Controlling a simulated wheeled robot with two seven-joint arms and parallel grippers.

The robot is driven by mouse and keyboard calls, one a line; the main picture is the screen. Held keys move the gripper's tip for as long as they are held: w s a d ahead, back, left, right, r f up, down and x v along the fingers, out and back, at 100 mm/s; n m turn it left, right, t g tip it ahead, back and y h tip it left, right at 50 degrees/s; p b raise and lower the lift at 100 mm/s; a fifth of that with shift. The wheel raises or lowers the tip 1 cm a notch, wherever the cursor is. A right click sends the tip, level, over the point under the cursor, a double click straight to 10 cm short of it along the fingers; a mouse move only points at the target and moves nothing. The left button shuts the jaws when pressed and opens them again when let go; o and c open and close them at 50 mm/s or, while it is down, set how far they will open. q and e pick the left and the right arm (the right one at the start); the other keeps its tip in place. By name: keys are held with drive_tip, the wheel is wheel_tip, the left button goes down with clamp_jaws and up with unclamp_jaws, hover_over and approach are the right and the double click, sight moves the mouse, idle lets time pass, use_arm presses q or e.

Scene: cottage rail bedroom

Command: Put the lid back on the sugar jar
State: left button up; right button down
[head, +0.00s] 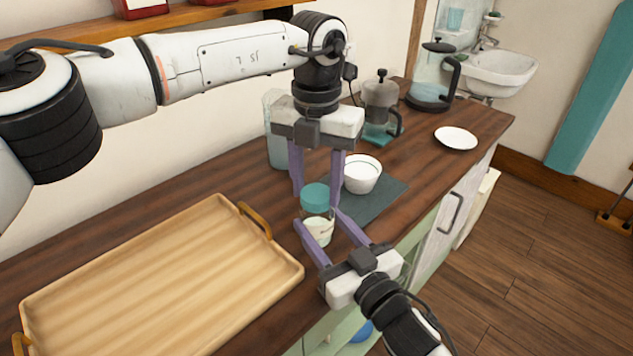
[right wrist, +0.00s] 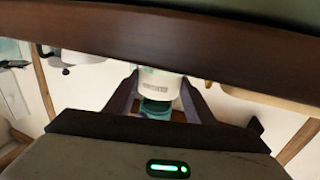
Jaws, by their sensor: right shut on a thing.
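The sugar jar (head: 318,232) is clear with white contents and stands near the counter's front edge. Its teal lid (head: 315,197) is at the jar's top; I cannot tell whether it is fully seated. My right gripper (head: 322,228) comes from the front and is shut on the jar body. The right wrist view shows the jar (right wrist: 158,84) between its fingers, with the teal lid (right wrist: 156,109) below it in the picture. My left gripper (head: 316,198) points down from above, its fingers apart on either side of the lid.
A wooden tray (head: 160,272) lies left of the jar. A white bowl (head: 362,174) on a dark mat (head: 385,197) stands close behind right. A tall glass (head: 277,150), a French press (head: 381,105), a kettle (head: 431,80) and a white plate (head: 456,138) are farther back.

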use_arm(q)
drive_tip(key=c, duration=0.4)
drive_tip(key=shift+m, duration=0.8)
drive_tip(key=o, duration=1.2)
drive_tip(key=shift+o, duration=0.2)
wheel_tip(320, 180, up, 12)
use_arm(e)
drive_tip(key=c, duration=0.7)
unclamp_jaws()
drive_tip(key=shift+c, duration=0.2)
drive_tip(key=shift+d, duration=0.1)
